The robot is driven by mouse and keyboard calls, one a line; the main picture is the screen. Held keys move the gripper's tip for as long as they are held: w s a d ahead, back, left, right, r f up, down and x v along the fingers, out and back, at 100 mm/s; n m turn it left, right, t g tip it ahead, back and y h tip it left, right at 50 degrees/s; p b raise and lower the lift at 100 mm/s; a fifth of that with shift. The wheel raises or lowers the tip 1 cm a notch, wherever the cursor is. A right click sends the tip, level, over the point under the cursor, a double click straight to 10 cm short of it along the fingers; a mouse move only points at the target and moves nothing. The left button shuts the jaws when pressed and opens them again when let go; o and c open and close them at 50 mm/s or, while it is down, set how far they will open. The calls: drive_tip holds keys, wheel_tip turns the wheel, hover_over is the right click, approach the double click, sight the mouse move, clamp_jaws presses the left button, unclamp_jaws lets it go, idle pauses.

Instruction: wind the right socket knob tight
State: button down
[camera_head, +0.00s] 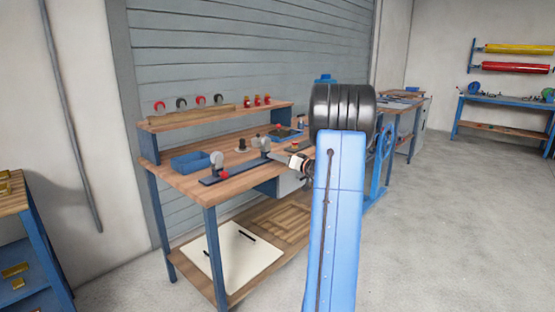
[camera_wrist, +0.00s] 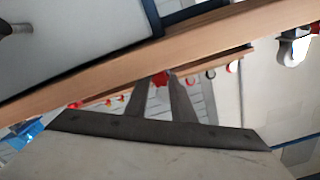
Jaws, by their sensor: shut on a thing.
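My gripper (camera_wrist: 166,78) shows its two dark fingers from behind in the wrist view, drawn close together at the tips. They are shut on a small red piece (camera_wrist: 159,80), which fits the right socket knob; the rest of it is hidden. In the head view the blue rail fixture (camera_head: 238,172) lies on the wooden bench, with a left round grey head (camera_head: 217,159) and a right one (camera_head: 265,143). The knob cannot be made out in the head view.
A blue bin (camera_head: 190,162) stands left on the bench (camera_head: 180,181). A shelf (camera_head: 215,116) behind carries several red and dark rolls and small jars. A grey-white post with red on it (camera_wrist: 293,46) is at the wrist view's right. Floor to the right is clear.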

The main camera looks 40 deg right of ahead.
drive_tip(key=shift+m, duration=0.3)
drive_tip(key=c, duration=1.5)
unclamp_jaws()
drive_tip(key=n, duration=0.6)
drive_tip(key=shift+a, duration=0.1)
drive_tip(key=s+d, duration=0.2)
drive_tip(key=s, duration=1.6)
drive_tip(key=shift+w+d+r+m+g+y, duration=0.35)
drive_tip(key=shift+d+r+m+g, duration=0.15)
drive_tip(key=shift+r+g, duration=0.4)
drive_tip(key=shift+w+d+r+m+g+y, duration=0.3)
drive_tip(key=shift+d+r+m+g, duration=0.25)
drive_tip(key=shift+r, duration=0.7)
drive_tip(key=shift+w+d+r+m+g+y, duration=0.35)
drive_tip(key=shift+r+m+g, duration=0.35)
drive_tip(key=shift+r, duration=0.35)
